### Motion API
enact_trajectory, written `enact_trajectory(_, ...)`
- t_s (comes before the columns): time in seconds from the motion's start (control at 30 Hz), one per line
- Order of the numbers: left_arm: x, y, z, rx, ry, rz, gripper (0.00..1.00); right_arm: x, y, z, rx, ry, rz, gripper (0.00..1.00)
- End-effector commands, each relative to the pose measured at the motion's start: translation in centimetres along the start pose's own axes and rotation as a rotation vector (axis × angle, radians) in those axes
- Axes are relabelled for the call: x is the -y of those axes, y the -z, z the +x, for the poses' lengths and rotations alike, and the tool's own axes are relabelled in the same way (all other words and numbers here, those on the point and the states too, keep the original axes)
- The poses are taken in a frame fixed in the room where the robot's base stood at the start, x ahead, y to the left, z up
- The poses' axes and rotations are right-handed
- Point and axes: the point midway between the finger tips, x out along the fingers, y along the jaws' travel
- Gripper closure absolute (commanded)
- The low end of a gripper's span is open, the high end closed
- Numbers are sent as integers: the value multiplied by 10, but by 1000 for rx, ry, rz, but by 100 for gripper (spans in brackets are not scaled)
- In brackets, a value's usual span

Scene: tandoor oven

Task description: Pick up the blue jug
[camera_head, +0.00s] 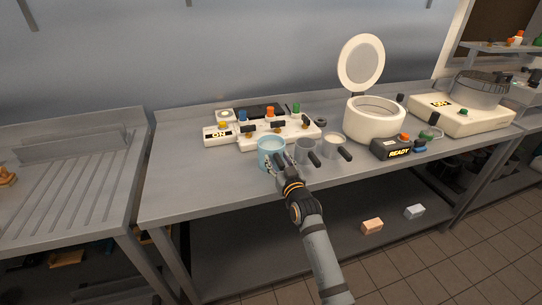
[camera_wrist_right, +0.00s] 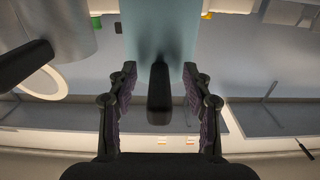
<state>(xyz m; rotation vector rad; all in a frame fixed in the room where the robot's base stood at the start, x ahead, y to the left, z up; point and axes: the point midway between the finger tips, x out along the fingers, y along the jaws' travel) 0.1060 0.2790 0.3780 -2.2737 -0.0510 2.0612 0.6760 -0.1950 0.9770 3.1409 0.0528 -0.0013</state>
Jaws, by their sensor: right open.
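The blue jug (camera_head: 270,148) stands near the front edge of the metal table, at the left end of a row of jugs. In the right wrist view its light blue body (camera_wrist_right: 160,25) fills the top middle, with its black handle (camera_wrist_right: 159,100) pointing towards me. My right gripper (camera_head: 276,171) is at the front of the jug. It is open, with one finger on each side of the handle; in the right wrist view (camera_wrist_right: 160,75) gaps show between handle and fingers. My left gripper is not in view.
A white control panel (camera_head: 250,132) lies behind. A round white oven (camera_head: 374,122) with raised lid and a black READY box (camera_head: 392,148) are further right. The table's left side is clear.

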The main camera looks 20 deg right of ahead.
Motion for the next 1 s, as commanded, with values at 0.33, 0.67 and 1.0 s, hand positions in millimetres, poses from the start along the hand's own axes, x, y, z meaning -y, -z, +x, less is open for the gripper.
enact_trajectory(0.33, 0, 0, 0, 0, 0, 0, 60, 0, -1, 3, 1, 0, 0, 63)
enact_trajectory(0.67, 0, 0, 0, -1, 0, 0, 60, 0, -1, 3, 1, 0, 0, 100)
enact_trajectory(1.0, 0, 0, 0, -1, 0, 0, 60, 0, 0, 3, -1, 0, 0, 100)
